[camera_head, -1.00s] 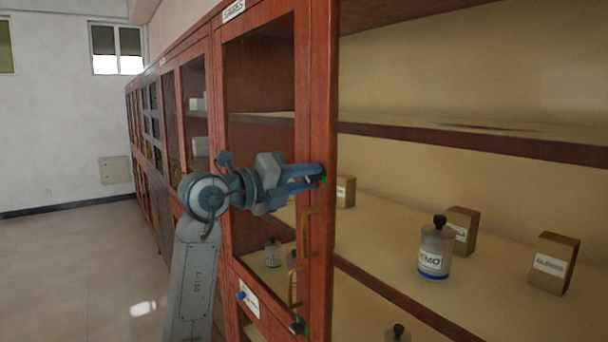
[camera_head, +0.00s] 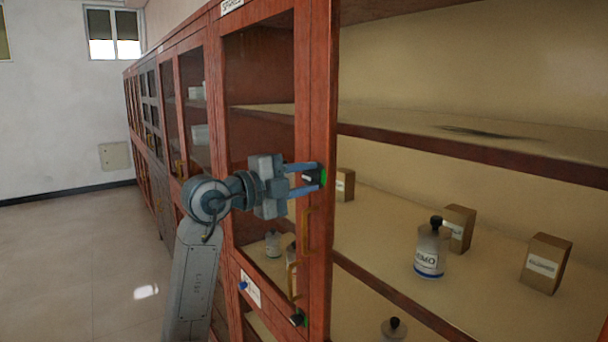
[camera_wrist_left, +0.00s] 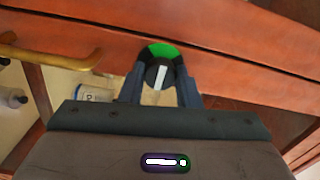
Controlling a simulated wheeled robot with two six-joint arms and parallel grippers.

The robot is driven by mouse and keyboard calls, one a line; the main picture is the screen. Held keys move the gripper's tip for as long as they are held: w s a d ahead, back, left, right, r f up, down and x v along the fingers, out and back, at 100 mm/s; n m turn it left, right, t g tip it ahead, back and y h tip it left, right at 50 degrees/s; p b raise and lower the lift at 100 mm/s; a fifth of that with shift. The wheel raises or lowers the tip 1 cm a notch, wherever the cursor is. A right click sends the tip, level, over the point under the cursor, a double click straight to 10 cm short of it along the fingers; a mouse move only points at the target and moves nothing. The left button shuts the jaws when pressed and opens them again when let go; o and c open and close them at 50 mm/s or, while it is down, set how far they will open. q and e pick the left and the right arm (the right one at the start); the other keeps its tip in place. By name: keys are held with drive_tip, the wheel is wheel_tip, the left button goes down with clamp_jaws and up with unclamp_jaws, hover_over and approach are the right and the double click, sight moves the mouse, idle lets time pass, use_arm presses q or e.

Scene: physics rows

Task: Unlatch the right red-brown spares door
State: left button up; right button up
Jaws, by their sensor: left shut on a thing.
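The red-brown door (camera_head: 316,120) has a glass pane and stands in the middle of the head view, under a white sign (camera_head: 231,5). A dark round latch knob (camera_head: 314,177) with a green patch sits on its frame. In the wrist view the knob (camera_wrist_left: 160,73) shows a pale bar and a green sector above it. My left gripper (camera_head: 311,176) is shut on this knob, one finger on each side. A brass handle (camera_head: 305,233) is below it. My right gripper is not in view.
Open shelves on the right hold a bottle (camera_head: 430,250) and cardboard boxes (camera_head: 545,263). More cabinets (camera_head: 150,125) run away to the left. The floor (camera_head: 75,270) at the left is clear.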

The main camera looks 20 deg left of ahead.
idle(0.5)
use_arm(q)
drive_tip(key=o, duration=1)
drive_tip(key=shift+c, duration=0.2)
drive_tip(key=shift+a, duration=0.1)
drive_tip(key=shift+s+a+f, duration=0.1)
drive_tip(key=shift+s+a, duration=0.05)
drive_tip(key=shift+s, duration=0.1)
drive_tip(key=b+v, duration=0.5)
drive_tip(key=v, duration=0.5)
drive_tip(key=shift+b, duration=0.35)
